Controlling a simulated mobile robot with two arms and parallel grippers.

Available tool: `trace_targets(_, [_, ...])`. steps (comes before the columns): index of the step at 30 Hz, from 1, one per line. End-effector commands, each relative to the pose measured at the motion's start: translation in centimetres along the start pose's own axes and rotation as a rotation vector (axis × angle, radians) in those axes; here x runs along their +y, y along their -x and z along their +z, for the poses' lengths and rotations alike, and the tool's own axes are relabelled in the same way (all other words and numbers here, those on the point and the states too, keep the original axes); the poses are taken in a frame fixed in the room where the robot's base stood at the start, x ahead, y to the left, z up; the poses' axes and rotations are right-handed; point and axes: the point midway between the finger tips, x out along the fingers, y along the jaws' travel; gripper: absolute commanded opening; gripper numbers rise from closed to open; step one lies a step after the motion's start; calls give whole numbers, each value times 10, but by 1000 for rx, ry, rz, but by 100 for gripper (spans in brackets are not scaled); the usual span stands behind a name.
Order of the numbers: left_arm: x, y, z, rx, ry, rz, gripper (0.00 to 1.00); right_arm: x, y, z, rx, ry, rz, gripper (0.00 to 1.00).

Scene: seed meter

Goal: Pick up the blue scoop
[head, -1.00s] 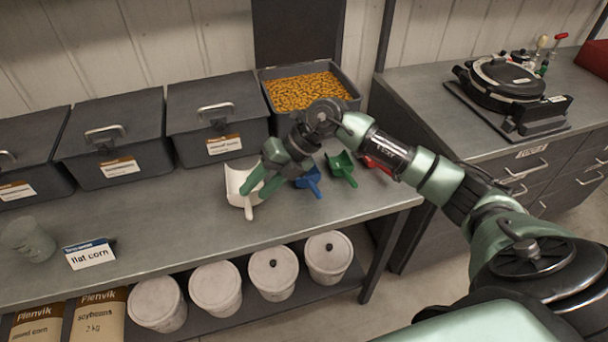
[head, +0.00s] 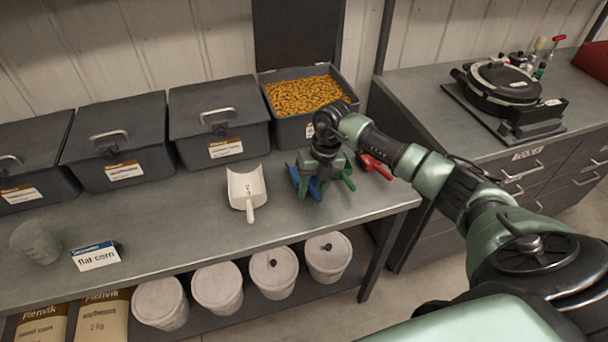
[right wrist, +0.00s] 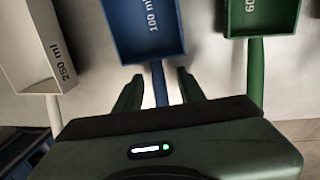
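The blue scoop (head: 316,188) lies on the metal bench, partly hidden behind my right gripper (head: 318,190) in the head view. In the right wrist view the blue scoop (right wrist: 145,30) is marked 100 ml, and its handle runs down between the two fingers of my right gripper (right wrist: 159,88). The fingers stand apart on either side of the handle, with gaps visible, so the gripper is open. Whether the fingers are level with the handle or above it is hard to tell. My left gripper is not in view.
A white scoop (head: 247,190), marked 250 ml, lies left of the blue one. A green scoop (right wrist: 262,18) lies close on its right, and a red scoop (head: 374,166) farther right. Dark lidded bins and an open bin of corn (head: 306,95) stand behind.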

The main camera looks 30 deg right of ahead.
Motion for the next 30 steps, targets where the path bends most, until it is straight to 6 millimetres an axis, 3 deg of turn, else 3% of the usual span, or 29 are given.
trace_targets(7, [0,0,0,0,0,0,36,0,-2,0,-1,1,1,36])
trace_targets(11, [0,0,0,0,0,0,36,0,-2,0,-1,1,1,0])
trace_targets(23, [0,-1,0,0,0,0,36,0,1,1,-2,1,1,0])
trace_targets(30, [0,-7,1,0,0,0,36,5,23,2,-6,2,2,0])
